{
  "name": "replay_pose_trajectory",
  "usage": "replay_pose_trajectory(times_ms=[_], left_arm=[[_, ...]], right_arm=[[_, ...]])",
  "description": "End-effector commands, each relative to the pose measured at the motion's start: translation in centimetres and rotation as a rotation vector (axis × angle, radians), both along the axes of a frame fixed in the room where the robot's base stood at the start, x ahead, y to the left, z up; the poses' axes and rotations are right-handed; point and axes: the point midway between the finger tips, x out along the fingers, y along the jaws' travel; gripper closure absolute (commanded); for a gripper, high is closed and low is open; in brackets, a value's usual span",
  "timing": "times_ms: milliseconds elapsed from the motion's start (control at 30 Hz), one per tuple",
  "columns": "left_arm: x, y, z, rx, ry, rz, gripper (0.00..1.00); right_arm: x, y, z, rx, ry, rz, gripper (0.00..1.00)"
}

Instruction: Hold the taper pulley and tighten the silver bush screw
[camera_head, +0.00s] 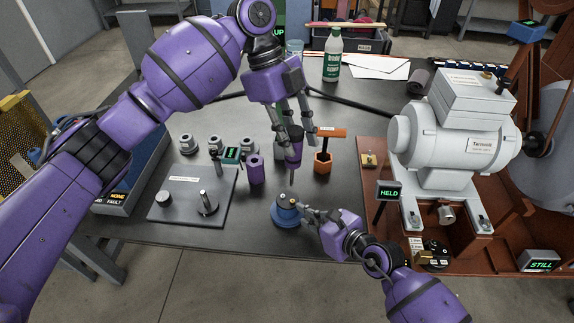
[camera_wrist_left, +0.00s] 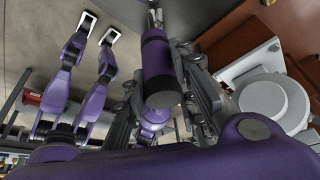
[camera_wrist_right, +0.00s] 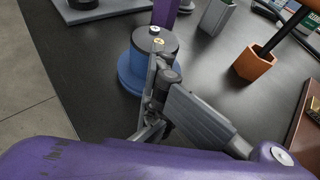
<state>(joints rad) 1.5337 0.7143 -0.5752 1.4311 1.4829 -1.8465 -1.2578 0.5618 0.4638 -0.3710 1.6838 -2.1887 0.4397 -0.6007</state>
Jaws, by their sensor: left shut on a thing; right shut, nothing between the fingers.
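The taper pulley (camera_head: 287,214) is blue with a dark bush on top and sits at the table's front edge. In the right wrist view, a silver screw (camera_wrist_right: 155,29) and a brass screw (camera_wrist_right: 159,42) show on the bush. My left gripper (camera_head: 292,135) is shut on a purple-handled driver (camera_head: 294,152), which also shows in the left wrist view (camera_wrist_left: 157,65). The driver points down, its tip seeming just above the bush; contact cannot be told. My right gripper (camera_head: 306,213) is shut and empty, its fingertips close beside the pulley's right side, perhaps touching.
A purple holder (camera_head: 256,169) and an orange holder with an orange T-handle tool (camera_head: 325,150) stand behind the pulley. A grey plate (camera_head: 180,208) with posts lies left. A grey motor (camera_head: 445,145) stands right, with a HELD sign (camera_head: 388,191).

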Motion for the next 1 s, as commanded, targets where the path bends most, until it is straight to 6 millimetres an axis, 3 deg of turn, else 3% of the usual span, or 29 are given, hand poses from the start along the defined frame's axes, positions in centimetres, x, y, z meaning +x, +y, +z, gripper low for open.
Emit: replay_pose_trajectory(times_ms=[633, 1000], left_arm=[[0.0, 0.0, 0.0, -0.001, -0.001, 0.000, 1.00], [0.0, 0.0, 0.0, -0.001, -0.001, 0.000, 1.00]], right_arm=[[-0.4, -0.5, 0.1, 0.000, 0.001, -0.001, 1.00], [-5.1, -5.2, 2.8, -0.002, 0.002, -0.001, 1.00]])
